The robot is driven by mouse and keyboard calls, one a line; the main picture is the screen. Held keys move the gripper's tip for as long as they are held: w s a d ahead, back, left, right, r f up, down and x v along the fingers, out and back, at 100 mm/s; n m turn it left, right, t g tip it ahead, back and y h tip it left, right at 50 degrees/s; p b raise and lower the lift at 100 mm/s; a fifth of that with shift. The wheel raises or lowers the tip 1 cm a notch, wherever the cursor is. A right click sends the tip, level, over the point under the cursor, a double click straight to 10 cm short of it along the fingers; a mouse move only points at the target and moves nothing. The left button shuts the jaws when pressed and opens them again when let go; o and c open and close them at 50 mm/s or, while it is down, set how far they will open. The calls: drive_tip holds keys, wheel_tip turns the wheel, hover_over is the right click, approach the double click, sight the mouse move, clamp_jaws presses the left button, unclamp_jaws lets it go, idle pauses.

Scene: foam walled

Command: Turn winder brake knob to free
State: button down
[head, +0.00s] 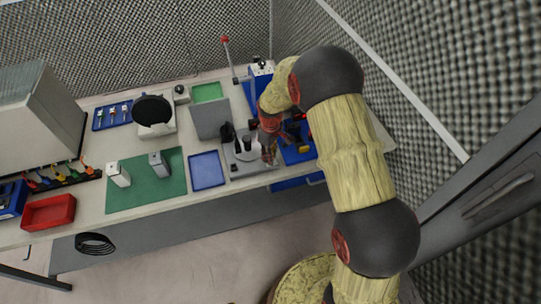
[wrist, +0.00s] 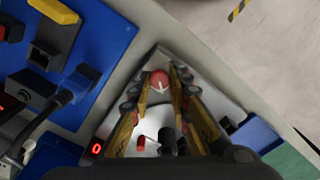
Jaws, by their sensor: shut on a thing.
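The red brake knob (wrist: 159,82), with a white pointer mark on its face, sits on the grey plate of the winder near its corner in the wrist view. My gripper (wrist: 161,72) is shut on the knob, one finger on each side. The pointer's setting cannot be read for certain. The winder's grey base (head: 255,168) shows on the bench in the head view, with my gripper (head: 269,155) low over its right part. There the knob is hidden or too small to make out.
A blue panel (wrist: 100,55) with plugs and cables lies close left of the winder in the wrist view. In the head view, a blue tray (head: 206,170) and green mat (head: 145,190) lie left.

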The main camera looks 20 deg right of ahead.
drive_tip(key=c, duration=1.7)
unclamp_jaws()
drive_tip(key=shift+o, duration=0.2)
drive_tip(key=shift+r, duration=0.1)
wheel_tip(320, 180, up, 12)
